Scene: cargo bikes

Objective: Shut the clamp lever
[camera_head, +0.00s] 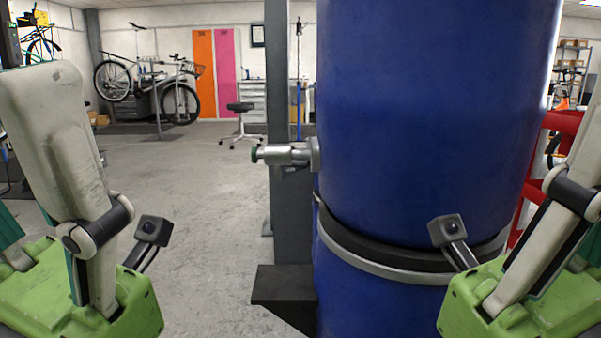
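A large blue drum (420,110) stands upright right in front of me. A black band and a silver band (380,267) run around its lower part. A metal fitting (285,154) with a green end sticks out to the left at the drum's left edge. I cannot tell whether this fitting is the clamp lever; no other lever is clear to me. My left arm is at the left and my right arm at the right, both apart from the fitting. The fingers of both grippers are out of view.
A grey post (279,80) with a black bracket (284,284) stands along the drum's left side. A red frame (560,122) is behind it at the right. The floor (200,200) at the left is clear. Bikes (150,85) and a stool (240,112) are far back.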

